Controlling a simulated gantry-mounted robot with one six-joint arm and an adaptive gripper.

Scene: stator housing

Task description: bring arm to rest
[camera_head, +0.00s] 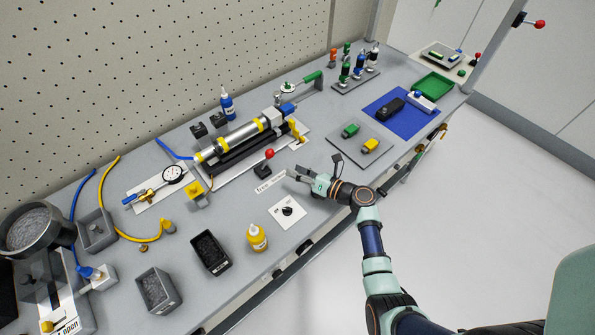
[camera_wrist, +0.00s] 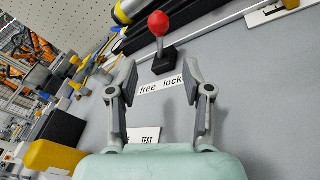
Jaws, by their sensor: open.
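My gripper (camera_head: 312,178) hangs over the front part of the grey workbench (camera_head: 335,213), with the arm reaching in from the lower right. Its two fingers are spread wide with nothing between them. In the wrist view my gripper (camera_wrist: 161,88) frames a label strip reading "free lock" (camera_wrist: 161,88). A lever with a red ball knob (camera_head: 269,154) on a black base stands just beyond the fingertips, and its red knob (camera_wrist: 158,23) also shows in the wrist view. The fingers appear apart from the lever.
A long cylinder fixture (camera_head: 235,138) with yellow bands lies behind the lever. A yellow bottle (camera_head: 257,238) and a white card with a black knob (camera_head: 287,209) are nearer the front. A grey plate with green and yellow blocks (camera_head: 368,146) sits to the right. Open floor lies right of the bench.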

